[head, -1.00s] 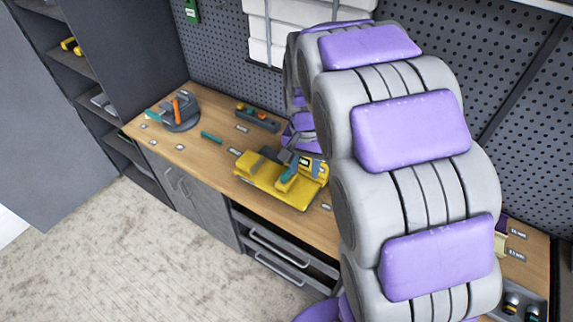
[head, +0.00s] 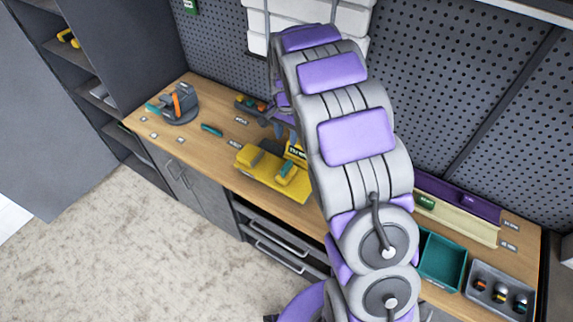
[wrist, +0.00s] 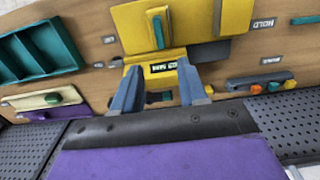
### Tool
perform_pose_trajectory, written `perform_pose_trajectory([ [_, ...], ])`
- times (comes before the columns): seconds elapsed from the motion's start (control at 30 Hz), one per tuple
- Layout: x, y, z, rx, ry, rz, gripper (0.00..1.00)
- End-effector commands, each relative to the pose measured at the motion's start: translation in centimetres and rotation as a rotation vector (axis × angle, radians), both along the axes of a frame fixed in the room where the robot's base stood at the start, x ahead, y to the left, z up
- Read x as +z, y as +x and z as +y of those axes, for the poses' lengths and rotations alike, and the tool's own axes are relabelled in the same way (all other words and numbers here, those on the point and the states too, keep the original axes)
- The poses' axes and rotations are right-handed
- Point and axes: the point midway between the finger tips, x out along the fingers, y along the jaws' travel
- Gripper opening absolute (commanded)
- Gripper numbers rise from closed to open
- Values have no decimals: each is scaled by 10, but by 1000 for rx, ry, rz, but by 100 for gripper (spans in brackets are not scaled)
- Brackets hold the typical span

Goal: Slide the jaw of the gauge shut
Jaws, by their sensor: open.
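The gauge (head: 270,178), a yellow vise-like body with a teal handle on it, lies at the middle of the bench in the head view. In the wrist view the yellow gauge (wrist: 125,28) is at the top, with a teal handle (wrist: 157,30) upright on its left block and a gap before the right yellow block (wrist: 220,18). A yellow part with a black label (wrist: 163,68) faces me. My gripper (wrist: 160,95) is open, its two blue-grey fingers spread in front of that labelled part. Contact cannot be told.
A grey stand with an orange part (head: 180,103) is at the bench's left end. A rack with coloured knobs (head: 252,105) stands near the pegboard. A teal tray (head: 442,262) and a grey tray (head: 498,290) lie at the right.

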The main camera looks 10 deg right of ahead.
Motion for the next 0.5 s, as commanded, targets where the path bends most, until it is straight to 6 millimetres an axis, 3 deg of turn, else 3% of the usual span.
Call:
perform_pose_trajectory([
  [0.5, -101, -2, 0, 2, 1, 5, 43],
])
